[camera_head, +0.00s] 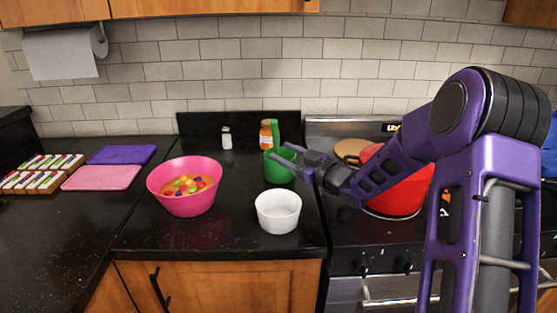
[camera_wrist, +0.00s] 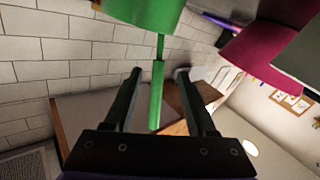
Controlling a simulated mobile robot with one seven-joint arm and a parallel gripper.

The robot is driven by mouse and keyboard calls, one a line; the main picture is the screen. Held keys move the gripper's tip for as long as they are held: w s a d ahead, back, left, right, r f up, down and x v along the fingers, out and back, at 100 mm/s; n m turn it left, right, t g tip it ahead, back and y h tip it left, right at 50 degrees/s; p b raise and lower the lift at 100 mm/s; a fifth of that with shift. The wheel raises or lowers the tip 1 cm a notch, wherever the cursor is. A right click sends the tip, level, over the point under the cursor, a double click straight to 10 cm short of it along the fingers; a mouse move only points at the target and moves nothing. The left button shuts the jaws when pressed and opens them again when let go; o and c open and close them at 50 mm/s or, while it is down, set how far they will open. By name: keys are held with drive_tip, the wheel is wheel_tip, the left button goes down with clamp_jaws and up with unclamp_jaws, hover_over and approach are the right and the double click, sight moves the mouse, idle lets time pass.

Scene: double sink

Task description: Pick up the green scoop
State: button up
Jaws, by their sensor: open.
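The green scoop (camera_head: 279,170) stands on the black counter with its handle pointing up. In the wrist view the scoop's cup (camera_wrist: 147,12) is at the top edge and its straight handle (camera_wrist: 156,95) runs down between my two fingers. My gripper (camera_head: 283,151) reaches in from the right at the scoop, with its fingers around the handle. In the wrist view my gripper (camera_wrist: 158,73) is open, with a gap on both sides of the handle. Part of the scoop is hidden behind the fingers in the head view.
A white bowl (camera_head: 278,212) stands just in front of the scoop. A pink bowl (camera_head: 183,203) with colourful pieces is to the left. A red pot (camera_head: 400,194) sits on the stove under my arm.

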sight(278, 150)
drive_tip(key=x, duration=0.4)
drive_tip(key=shift+w+d+f, duration=0.1)
clamp_jaws()
idle(1.3)
